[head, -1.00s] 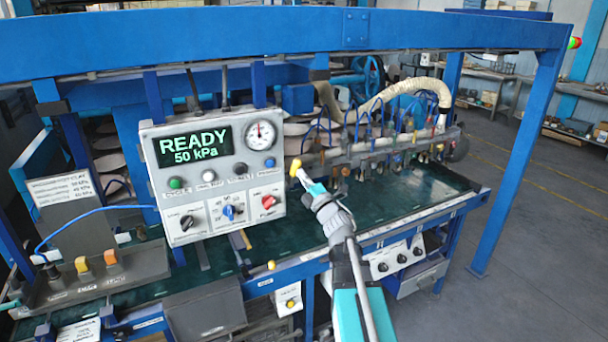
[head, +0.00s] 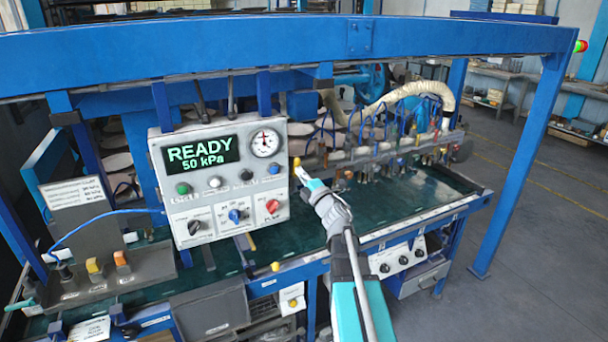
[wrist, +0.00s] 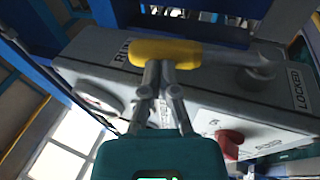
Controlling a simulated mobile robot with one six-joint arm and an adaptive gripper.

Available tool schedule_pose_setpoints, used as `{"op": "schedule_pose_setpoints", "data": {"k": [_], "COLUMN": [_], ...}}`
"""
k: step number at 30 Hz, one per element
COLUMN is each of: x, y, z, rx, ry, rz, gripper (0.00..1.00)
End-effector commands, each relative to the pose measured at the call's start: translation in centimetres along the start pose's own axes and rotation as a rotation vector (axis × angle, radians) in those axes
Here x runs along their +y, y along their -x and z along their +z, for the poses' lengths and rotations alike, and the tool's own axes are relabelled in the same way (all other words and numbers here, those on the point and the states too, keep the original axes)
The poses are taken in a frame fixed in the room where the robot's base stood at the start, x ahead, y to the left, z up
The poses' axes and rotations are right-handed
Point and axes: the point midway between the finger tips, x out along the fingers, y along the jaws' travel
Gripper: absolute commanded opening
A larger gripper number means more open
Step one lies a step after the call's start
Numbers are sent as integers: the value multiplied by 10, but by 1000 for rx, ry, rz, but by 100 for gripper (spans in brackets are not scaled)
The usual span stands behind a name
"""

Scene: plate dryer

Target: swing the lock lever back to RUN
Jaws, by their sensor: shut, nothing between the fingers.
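The lock lever has a yellow grip (wrist: 165,53) and a grey arm running to a pivot (wrist: 262,68) on the side of the control box. The grip lies beside the RUN label (wrist: 122,52), away from the LOCKED label (wrist: 298,88). In the head view the grip shows as a small yellow end (head: 297,163) just right of the control box (head: 222,180). My gripper (wrist: 158,80) is shut and empty, with its fingertips at the grip, partly behind it in the wrist view. I cannot tell whether they touch. It also shows in the head view (head: 304,177).
The box's display (head: 203,154) reads READY, 50 kPa, with a gauge (head: 265,142) beside it. A red knob (wrist: 230,143) sticks out near my gripper. A blue overhead beam (head: 200,50) crosses above. A row of nozzles and hoses (head: 400,140) stands behind to the right.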

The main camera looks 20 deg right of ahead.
Motion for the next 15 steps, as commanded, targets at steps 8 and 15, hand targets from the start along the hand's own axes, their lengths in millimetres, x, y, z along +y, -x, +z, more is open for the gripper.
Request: {"op": "schedule_pose_setpoints", "data": {"k": [8, 15], "x": [3, 3], "y": [-18, -24], "z": [7, 8], "rx": [-4, -5], "ry": [1, 1], "rz": [0, 0], "gripper": [0, 0]}}
